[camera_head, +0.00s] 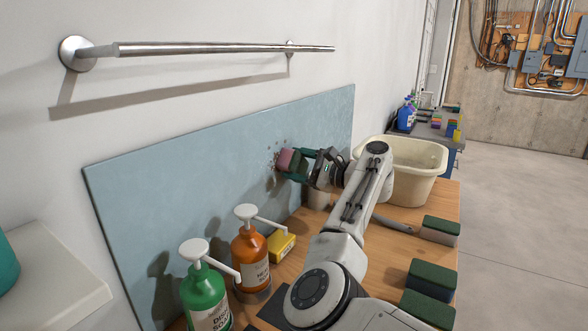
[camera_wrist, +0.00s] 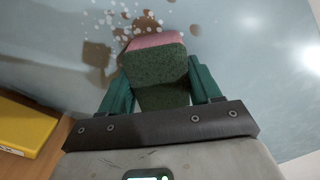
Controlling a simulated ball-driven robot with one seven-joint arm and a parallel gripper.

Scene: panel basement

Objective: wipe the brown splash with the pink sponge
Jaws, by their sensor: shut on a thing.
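The pink sponge (camera_head: 286,159) with a dark green side is held up at the blue wall panel (camera_head: 215,147). My gripper (camera_head: 308,163) is shut on it. In the wrist view the sponge (camera_wrist: 152,41) sits between my two green fingers, its pink face turned to the panel; whether it touches the panel is hard to tell. The brown splash (camera_wrist: 140,20) shows as brown blots with white specks around the sponge's far edge. In the head view brown specks (camera_head: 276,151) show just left of the sponge. Part of the splash is hidden behind the sponge.
An orange pump bottle (camera_head: 250,258), a green pump bottle (camera_head: 205,296) and a yellow box (camera_head: 282,246) stand on the wooden counter (camera_head: 300,226) below the panel. A cream tub (camera_head: 415,170) stands behind my arm. Green-topped sponges (camera_head: 432,280) lie at the right edge. A metal rail (camera_head: 220,48) is above.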

